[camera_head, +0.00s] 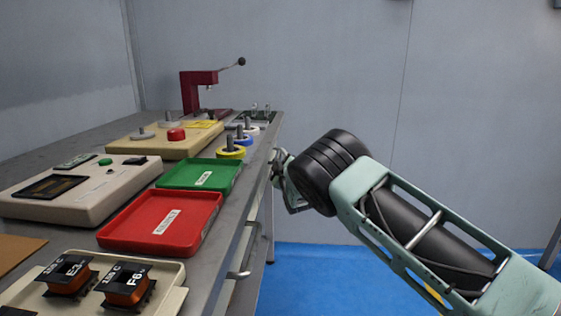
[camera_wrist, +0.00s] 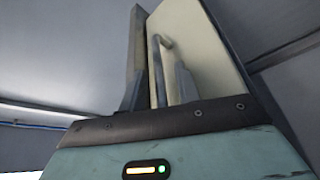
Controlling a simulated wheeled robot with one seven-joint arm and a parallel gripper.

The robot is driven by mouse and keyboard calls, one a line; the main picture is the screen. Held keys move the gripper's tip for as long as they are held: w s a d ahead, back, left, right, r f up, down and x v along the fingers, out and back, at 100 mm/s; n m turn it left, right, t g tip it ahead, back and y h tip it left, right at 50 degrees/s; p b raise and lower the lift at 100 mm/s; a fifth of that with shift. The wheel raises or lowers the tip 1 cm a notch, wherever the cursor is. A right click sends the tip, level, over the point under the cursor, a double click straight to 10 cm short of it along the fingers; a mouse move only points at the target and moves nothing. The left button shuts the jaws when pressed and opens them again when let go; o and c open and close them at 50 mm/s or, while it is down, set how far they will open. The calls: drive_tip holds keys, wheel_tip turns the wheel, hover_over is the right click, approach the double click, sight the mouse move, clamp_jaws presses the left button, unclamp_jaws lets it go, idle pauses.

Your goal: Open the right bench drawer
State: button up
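The bench's right drawer is the far one along the bench's side. In the wrist view its cream front (camera_wrist: 205,50) fills the upper middle, with a grey bar handle (camera_wrist: 158,70) on it. In the head view my gripper (camera_head: 279,167) is at the bench side near the far end, partly hidden by my wrist. In the wrist view my gripper (camera_wrist: 158,92) points at the drawer front, with its fingers apart on either side of the handle. I cannot tell whether they touch the handle. The drawer looks closed, though its edge is mostly hidden.
A nearer handle (camera_head: 238,274) sticks out from the bench side. The bench top (camera_head: 225,215) holds a red tray (camera_head: 163,222), a green tray (camera_head: 200,173), a control box (camera_head: 85,190), and a dark red press (camera_head: 190,92). Blue floor (camera_head: 310,275) is clear beside the bench.

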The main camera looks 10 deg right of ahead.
clamp_jaws()
drive_tip(key=shift+d, duration=0.1)
drive_tip(key=s+d, duration=0.3)
drive_tip(key=d, duration=0.6)
drive_tip(key=s+d, duration=0.3)
drive_tip(key=d, duration=0.7)
drive_tip(key=s+d, duration=0.3)
drive_tip(key=d, duration=0.7)
drive_tip(key=shift+s+d+p, duration=0.15)
drive_tip(key=shift+s+p, duration=0.2)
drive_tip(key=shift+p, duration=0.1)
unclamp_jaws()
drive_tip(key=p+v, duration=0.2)
drive_tip(key=v, duration=1.5)
drive_tip(key=shift+s, duration=0.2)
